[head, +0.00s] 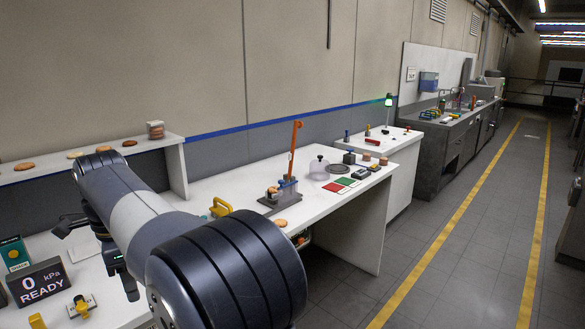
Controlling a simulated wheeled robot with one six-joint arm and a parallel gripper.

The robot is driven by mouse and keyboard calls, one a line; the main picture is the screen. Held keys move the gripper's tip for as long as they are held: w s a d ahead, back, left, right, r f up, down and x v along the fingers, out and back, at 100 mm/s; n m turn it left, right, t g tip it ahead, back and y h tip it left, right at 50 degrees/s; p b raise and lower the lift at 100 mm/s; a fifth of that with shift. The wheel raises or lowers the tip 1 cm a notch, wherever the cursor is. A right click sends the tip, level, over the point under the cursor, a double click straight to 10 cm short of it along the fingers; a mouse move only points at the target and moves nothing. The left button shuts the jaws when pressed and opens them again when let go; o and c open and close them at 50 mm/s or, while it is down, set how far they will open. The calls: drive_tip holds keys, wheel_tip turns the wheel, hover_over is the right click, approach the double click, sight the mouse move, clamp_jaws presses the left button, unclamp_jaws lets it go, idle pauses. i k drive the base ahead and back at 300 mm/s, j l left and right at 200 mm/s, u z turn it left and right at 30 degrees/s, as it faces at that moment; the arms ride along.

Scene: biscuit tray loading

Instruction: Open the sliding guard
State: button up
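No part is clearly recognisable as the sliding guard. A small grey station (280,199) on the white bench has bluish see-through upright parts, an upright orange lever (294,147) and biscuits by it; I cannot tell whether one of those parts is the guard. A yellow handle (221,207) stands left of the station, partly behind my arm. My arm fills the lower middle and reaches to the left. Dark parts of my gripper (118,262) show beneath the arm's far end, over the left of the bench. Its fingertips are not clear, and whether it holds anything is hidden.
A display reading "0 kPa READY" (41,282) and a green box (14,253) stand at lower left. A shelf (160,143) with biscuits runs behind. A clear dome (319,168) and red and green pads (345,182) lie to the right. The floor aisle at right is clear.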

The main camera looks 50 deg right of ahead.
sight(280, 182)
drive_tip(key=i+l, duration=0.15)
drive_tip(key=l, duration=0.3)
drive_tip(key=i+l, duration=0.1)
drive_tip(key=l, duration=0.35)
drive_tip(key=i+l, duration=0.15)
drive_tip(key=l, duration=0.25)
drive_tip(key=i+l, duration=0.15)
drive_tip(key=l, duration=0.3)
drive_tip(key=i+l, duration=0.1)
drive_tip(key=l, duration=0.35)
drive_tip(key=i+l, duration=0.15)
drive_tip(key=l, duration=0.3)
drive_tip(key=i+l, duration=0.15)
drive_tip(key=l, duration=0.25)
drive_tip(key=i+l, duration=0.1)
drive_tip(key=l, duration=0.35)
